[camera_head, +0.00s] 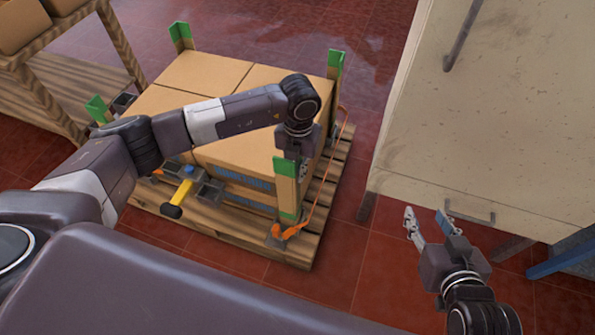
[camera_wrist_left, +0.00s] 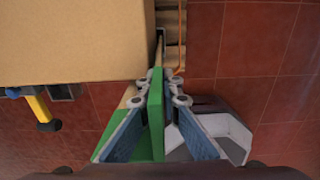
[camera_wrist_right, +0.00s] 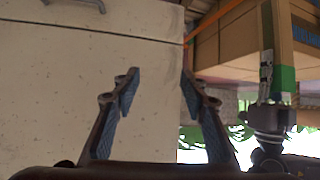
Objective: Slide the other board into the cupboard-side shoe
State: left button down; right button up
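A corner board with a green top (camera_head: 287,168) stands upright at the near right corner of the box stack, the corner nearest the cupboard (camera_head: 480,120). My left gripper (camera_head: 297,145) is above its top. In the left wrist view the fingers (camera_wrist_left: 157,90) are closed on both faces of the green board (camera_wrist_left: 157,125). A dark metal shoe (camera_head: 275,238) sits on the pallet at the board's foot; I cannot tell whether the board is seated in it. My right gripper (camera_head: 430,225) is open and empty beside the cupboard's near edge.
Boxes (camera_head: 250,150) fill the pallet (camera_head: 230,223). Other green-topped boards stand at the far left (camera_head: 180,38), far right (camera_head: 335,65) and left (camera_head: 97,108). An orange strap (camera_head: 318,200) runs along the right side. A yellow-handled tool (camera_head: 182,193) sits at the front. Red floor is clear between pallet and cupboard.

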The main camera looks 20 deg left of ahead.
pick_arm(q)
jog(key=shift+f+b, duration=0.35)
jog(key=shift+f, duration=0.2)
pick_arm(e)
jog(key=shift+w+a+r+t+y, duration=0.1)
jog(key=shift+w+a+r+t, duration=0.1)
jog(key=shift+w+r+t, duration=0.3)
jog(key=shift+w+a+r+t+y, duration=0.15)
jog(key=shift+w+r, duration=0.15)
jog(key=shift+r, duration=0.45)
jog(key=shift+w+a+r+t+y, duration=0.1)
jog(key=shift+w+a+r+t, duration=0.1)
jog(key=shift+w+r+t, duration=0.3)
dwell(0.5)
jog(key=shift+s, duration=0.1)
pick_arm(q)
jog(key=c, duration=2.1)
grip_release()
notch_tip(320, 180, up, 12)
